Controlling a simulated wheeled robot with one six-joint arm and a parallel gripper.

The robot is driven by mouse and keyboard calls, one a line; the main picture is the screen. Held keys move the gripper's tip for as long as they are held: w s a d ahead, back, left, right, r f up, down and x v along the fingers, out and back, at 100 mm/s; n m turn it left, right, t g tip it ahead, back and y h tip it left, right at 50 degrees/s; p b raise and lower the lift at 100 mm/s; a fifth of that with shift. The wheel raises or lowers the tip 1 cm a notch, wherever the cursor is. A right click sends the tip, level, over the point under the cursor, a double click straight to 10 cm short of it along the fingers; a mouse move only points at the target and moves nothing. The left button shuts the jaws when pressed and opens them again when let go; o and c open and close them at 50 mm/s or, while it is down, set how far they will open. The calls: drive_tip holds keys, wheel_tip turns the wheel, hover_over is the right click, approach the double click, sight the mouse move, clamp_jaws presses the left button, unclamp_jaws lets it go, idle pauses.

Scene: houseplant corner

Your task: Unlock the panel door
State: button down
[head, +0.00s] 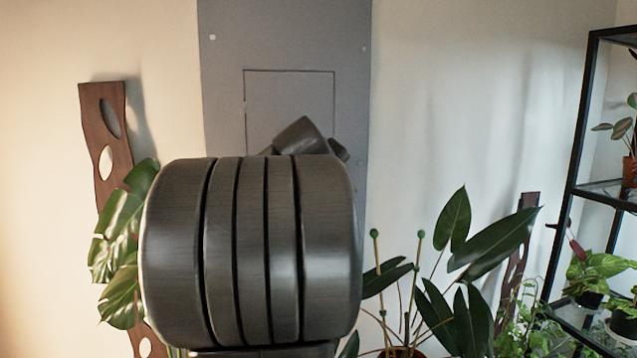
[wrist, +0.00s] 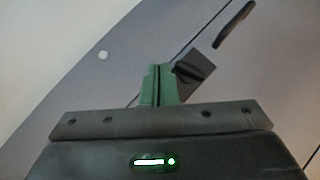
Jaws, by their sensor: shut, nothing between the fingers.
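The grey panel (head: 285,35) is on the wall in the head view, with its rectangular door (head: 290,100) outlined by a thin seam. The door looks closed. In the wrist view the panel (wrist: 110,85) appears tilted. A dark turn knob on a small dark plate (wrist: 195,66) sits beside the seam. My gripper (wrist: 160,70), with green fingers, is shut and empty. Its tips are just left of the knob in that view; I cannot tell whether they touch it. In the head view my own arm hides the gripper, the knob and the lower door.
A dark elongated handle or slot (wrist: 234,24) lies above and right of the knob. A leafy plant (head: 122,240) and brown wooden board (head: 105,130) stand at left. A large-leaved plant (head: 470,250) stands at right, near a black shelf (head: 575,150) with pots.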

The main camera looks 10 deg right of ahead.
drive_tip(key=shift+r, duration=0.15)
drive_tip(key=shift+r+p, duration=0.65)
drive_tip(key=s+a+r+p, duration=0.1)
drive_tip(key=s+r, duration=0.6)
drive_tip(key=r, duration=0.3)
drive_tip(key=shift+s+a+r+p, duration=0.3)
drive_tip(key=shift+p, duration=0.1)
drive_tip(key=shift+w+f, duration=0.1)
